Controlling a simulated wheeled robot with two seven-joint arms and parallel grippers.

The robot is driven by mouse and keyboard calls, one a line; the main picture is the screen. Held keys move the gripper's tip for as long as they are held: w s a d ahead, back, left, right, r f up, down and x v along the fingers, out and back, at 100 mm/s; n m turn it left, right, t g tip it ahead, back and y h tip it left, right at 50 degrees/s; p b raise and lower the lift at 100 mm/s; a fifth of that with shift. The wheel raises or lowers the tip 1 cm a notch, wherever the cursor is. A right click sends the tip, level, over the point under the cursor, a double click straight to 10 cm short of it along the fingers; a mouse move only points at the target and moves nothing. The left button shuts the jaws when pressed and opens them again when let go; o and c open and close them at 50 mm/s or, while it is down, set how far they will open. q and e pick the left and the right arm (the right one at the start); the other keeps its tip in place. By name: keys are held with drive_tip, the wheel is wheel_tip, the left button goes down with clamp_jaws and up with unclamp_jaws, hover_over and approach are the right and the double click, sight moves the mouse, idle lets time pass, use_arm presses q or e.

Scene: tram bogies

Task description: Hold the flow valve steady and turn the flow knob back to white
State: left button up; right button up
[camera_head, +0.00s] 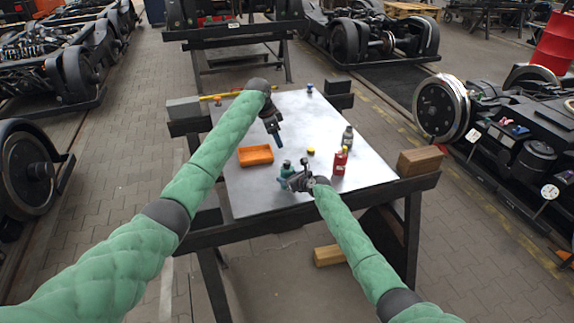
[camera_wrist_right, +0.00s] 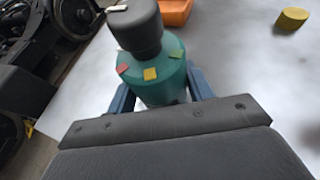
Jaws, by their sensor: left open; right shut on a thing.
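The flow valve (camera_wrist_right: 160,88) is a teal cylinder with red, yellow and yellow-green marks on its shoulder. A dark grey flow knob (camera_wrist_right: 133,28) sits on top, with a white mark on its upper left side in the right wrist view. The valve (camera_head: 286,171) stands near the table's front in the head view. My right gripper (camera_head: 290,181) is shut on the valve, with a blue finger on each side of its body. My left gripper (camera_head: 278,140) is open and empty, pointing down above the table behind the valve.
An orange tray (camera_head: 256,156) lies left of the valve, and a yellow disc (camera_head: 311,151) lies behind it. A red container (camera_head: 340,162) and a grey-green bottle (camera_head: 347,138) stand to the right. The steel tabletop (camera_head: 245,198) is bare at front left.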

drive_tip(key=o, duration=1.1)
drive_tip(key=shift+s+d, duration=0.1)
